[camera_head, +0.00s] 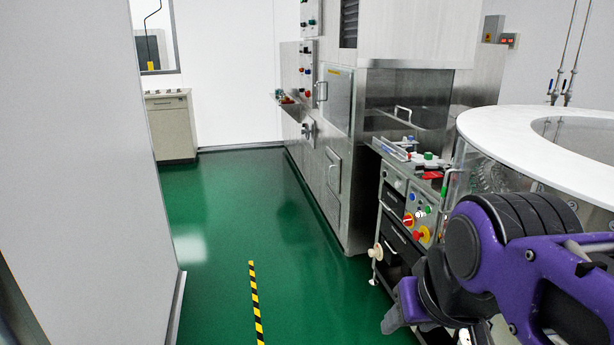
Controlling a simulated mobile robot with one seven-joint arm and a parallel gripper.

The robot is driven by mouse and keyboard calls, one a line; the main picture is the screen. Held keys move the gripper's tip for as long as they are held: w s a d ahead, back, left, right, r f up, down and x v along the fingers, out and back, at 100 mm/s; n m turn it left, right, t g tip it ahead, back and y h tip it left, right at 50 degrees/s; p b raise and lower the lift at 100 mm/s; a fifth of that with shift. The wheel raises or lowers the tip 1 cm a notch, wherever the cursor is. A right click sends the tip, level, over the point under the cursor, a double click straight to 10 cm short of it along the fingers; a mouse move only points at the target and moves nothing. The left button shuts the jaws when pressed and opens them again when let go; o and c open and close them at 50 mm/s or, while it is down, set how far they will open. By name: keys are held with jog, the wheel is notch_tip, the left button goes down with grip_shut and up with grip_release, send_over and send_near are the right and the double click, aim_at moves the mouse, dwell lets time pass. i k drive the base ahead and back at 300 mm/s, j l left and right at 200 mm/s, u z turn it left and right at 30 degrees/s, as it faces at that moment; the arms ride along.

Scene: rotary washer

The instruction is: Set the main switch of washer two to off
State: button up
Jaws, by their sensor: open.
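A control panel (419,213) faces the aisle on the near machine, right of centre. It carries a red-and-yellow rotary switch (408,220), whose setting is too small to read. A red button on yellow (421,234) sits just below it to the right, with small green and white buttons beside them. No readable label shows which machine is washer two. My purple and dark grey arm (490,240) fills the lower right, in front of the machine and right of the panel. I cannot make out my gripper's fingers.
A tall steel cabinet machine (345,150) with knobs and handles lines the aisle beyond. A round white-topped machine (535,150) stands at right. A grey wall (75,150) bounds the left. The green floor (270,240) between is clear, with a yellow-black stripe (256,300).

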aim_at(408, 221)
jog(key=i, duration=1.15)
jog(key=i+j+z, duration=0.1)
jog(key=i+z, duration=0.2)
jog(key=i, duration=0.2)
jog(key=i+j+z, duration=0.3)
jog(key=i, duration=0.2)
jog(key=l, duration=0.1)
